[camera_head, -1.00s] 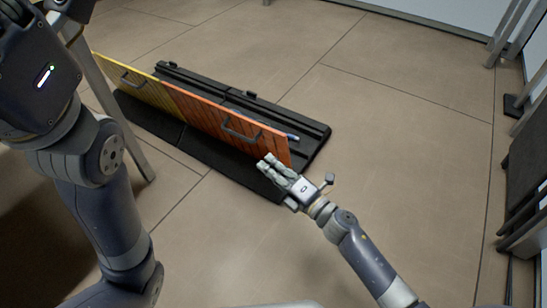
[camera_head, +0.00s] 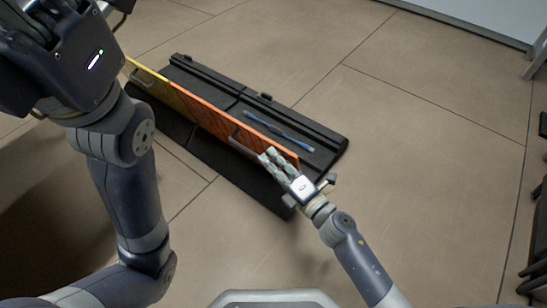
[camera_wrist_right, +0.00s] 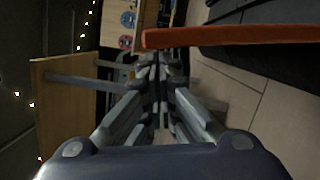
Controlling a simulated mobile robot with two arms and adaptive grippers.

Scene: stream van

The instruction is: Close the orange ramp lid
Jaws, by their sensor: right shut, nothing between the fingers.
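The orange lid (camera_head: 215,120) stands raised along the middle of a long black ramp case (camera_head: 325,140) on the floor. It has a dark handle on its near face. My right gripper (camera_head: 270,156) is shut and empty at the near side of the lid's right end, close to its upper edge; I cannot tell if it touches. In the right wrist view the lid's orange edge (camera_wrist_right: 230,35) runs to the right of the shut fingers (camera_wrist_right: 160,65). My left arm fills the left side of the head view; its gripper does not show.
A raised yellow lid (camera_head: 160,88) continues the row on the left, partly hidden by my left arm. A blue rod (camera_head: 278,130) lies in the case behind the orange lid. The tiled floor (camera_head: 420,180) to the right is clear.

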